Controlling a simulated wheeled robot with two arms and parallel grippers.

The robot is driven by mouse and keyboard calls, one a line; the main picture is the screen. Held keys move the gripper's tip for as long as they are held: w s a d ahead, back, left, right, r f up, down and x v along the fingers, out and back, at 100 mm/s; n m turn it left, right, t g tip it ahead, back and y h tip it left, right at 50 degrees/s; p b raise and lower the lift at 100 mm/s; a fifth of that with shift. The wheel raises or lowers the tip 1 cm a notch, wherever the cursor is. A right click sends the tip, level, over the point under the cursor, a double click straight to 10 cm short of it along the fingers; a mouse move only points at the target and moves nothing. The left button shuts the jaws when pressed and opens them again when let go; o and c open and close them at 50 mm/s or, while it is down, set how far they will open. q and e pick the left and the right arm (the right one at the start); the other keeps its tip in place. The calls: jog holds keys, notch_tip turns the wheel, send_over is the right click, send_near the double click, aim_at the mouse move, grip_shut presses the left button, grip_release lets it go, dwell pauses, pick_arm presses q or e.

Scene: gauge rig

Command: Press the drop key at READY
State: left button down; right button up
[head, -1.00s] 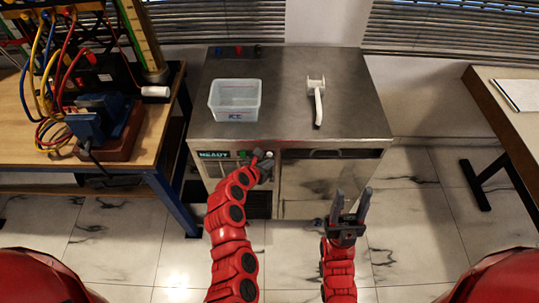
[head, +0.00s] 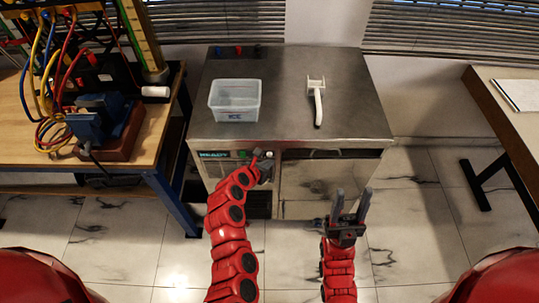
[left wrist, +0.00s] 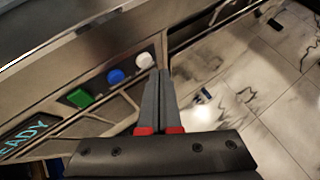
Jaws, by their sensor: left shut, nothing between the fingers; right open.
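A steel machine (head: 345,143) has a lit READY display (head: 213,155) on its front panel; part of it shows in the left wrist view (left wrist: 24,136). Beside the display, the left wrist view shows a square green key (left wrist: 79,97), a round blue key (left wrist: 115,75) and a round white key (left wrist: 144,60). I cannot read which is the drop key. My left gripper (head: 262,165) is shut and empty at the panel. Its fingertips (left wrist: 160,72) are right beside the white key; I cannot tell if they touch it. My right gripper (head: 352,207) is open and empty, low before the machine.
A wooden bench (head: 150,130) with cables and a blue vise (head: 95,118) stands left. A table with paper (head: 520,94) stands right. Floor in front is clear.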

pick_arm(q)
jog(key=shift+w, duration=0.1)
jog(key=shift+w, duration=0.35)
jog(key=shift+w, duration=0.4)
dwell(0.6)
jog(key=shift+s, duration=0.1)
jog(key=shift+s+p, duration=0.55)
jog(key=shift+s, duration=0.2)
jog(key=shift+s, duration=0.1)
jog(key=s+p, duration=0.1)
jog(key=s, duration=0.3)
jog(key=shift+s+p, duration=0.3)
jog(key=shift+s, duration=0.1)
